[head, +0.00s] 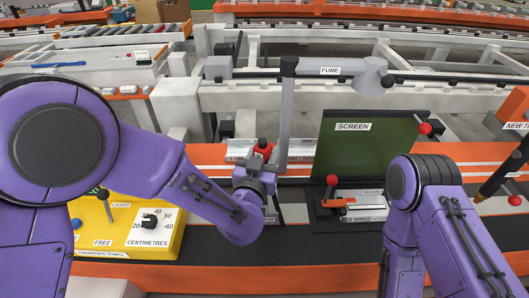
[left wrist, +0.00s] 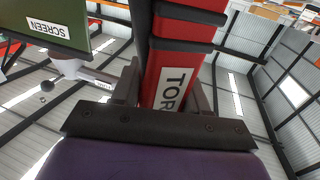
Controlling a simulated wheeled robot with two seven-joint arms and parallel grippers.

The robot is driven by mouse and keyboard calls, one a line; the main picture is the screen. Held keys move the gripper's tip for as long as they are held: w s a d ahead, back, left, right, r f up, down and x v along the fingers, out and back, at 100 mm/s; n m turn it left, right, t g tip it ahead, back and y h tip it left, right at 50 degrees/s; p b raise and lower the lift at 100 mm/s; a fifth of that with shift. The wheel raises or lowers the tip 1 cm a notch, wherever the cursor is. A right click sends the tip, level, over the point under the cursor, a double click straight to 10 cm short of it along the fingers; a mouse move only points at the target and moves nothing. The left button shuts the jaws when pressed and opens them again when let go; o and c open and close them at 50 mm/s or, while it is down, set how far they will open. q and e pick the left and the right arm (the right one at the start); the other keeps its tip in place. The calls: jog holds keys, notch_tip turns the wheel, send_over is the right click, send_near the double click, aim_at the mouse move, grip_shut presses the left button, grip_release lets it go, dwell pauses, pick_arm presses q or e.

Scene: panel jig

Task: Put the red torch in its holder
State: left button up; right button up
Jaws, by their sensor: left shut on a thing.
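The red torch (head: 263,149) stands roughly upright at the centre of the head view, with a black end on top. In the left wrist view the torch (left wrist: 179,58) is a red body with black bands and a white label reading "TOR", the rest cut off. My left gripper (head: 258,168) is shut on the torch, one finger on each side of it in the left wrist view. The torch's lower end is hidden behind my gripper and wrist. I cannot pick out the torch's holder. My right arm shows at the right, but its gripper is not in view.
A grey post and arm labelled FUME (head: 330,70) stand just right of the torch. A dark green SCREEN panel (head: 375,150) and a red-knobbed clamp (head: 350,200) are further right. A yellow CENTIMETRES box (head: 165,220) with a lever is at left.

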pick_arm(q)
jog(key=shift+f, duration=0.15)
jog(key=shift+f+b, duration=0.95)
jog(key=shift+f, duration=0.05)
jog(key=shift+s+f, duration=0.1)
jog(key=shift+f, duration=0.05)
jog(key=shift+f+b, duration=1.2)
jog(key=shift+f, duration=0.25)
